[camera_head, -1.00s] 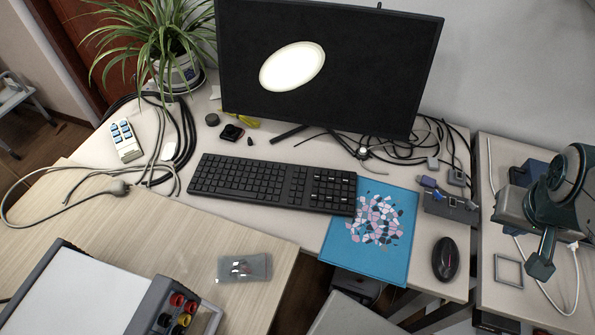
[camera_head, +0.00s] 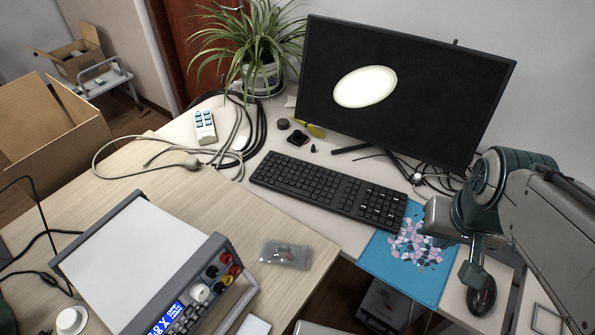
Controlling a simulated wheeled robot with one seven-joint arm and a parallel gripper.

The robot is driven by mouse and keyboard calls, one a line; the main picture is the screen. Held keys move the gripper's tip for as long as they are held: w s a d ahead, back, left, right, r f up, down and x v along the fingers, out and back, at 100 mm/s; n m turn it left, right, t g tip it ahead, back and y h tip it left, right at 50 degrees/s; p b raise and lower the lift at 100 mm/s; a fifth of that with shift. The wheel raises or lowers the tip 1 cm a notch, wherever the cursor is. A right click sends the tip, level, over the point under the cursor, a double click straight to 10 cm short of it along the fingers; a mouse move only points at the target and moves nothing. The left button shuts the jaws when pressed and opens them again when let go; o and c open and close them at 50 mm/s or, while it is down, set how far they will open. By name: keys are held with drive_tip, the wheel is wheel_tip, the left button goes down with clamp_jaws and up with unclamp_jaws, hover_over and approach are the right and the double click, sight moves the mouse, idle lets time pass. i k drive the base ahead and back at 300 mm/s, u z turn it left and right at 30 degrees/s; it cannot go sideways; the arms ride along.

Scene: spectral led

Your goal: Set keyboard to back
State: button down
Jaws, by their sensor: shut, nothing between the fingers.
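The black keyboard (camera_head: 328,189) lies flat on the white desk, in front of the monitor (camera_head: 398,90), running at a slant from upper left to lower right. Its right end is beside the top left corner of the blue patterned mouse pad (camera_head: 382,262). My gripper (camera_head: 471,275) is at the right, above the right side of the pad and close to the black mouse (camera_head: 482,296). It looks shut and empty, and it is apart from the keyboard. My arm hides the desk's right side and part of the pad.
A potted plant (camera_head: 262,82), cables (camera_head: 245,140) and a power strip (camera_head: 205,127) are behind and left of the keyboard. An instrument (camera_head: 145,262) and a clear packet (camera_head: 286,255) are on the wooden table.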

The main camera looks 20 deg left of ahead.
sight(336, 192)
drive_tip(key=u, duration=0.3)
drive_tip(key=k, duration=0.8)
drive_tip(key=u, duration=0.6)
drive_tip(key=i, duration=0.45)
drive_tip(key=z, duration=0.05)
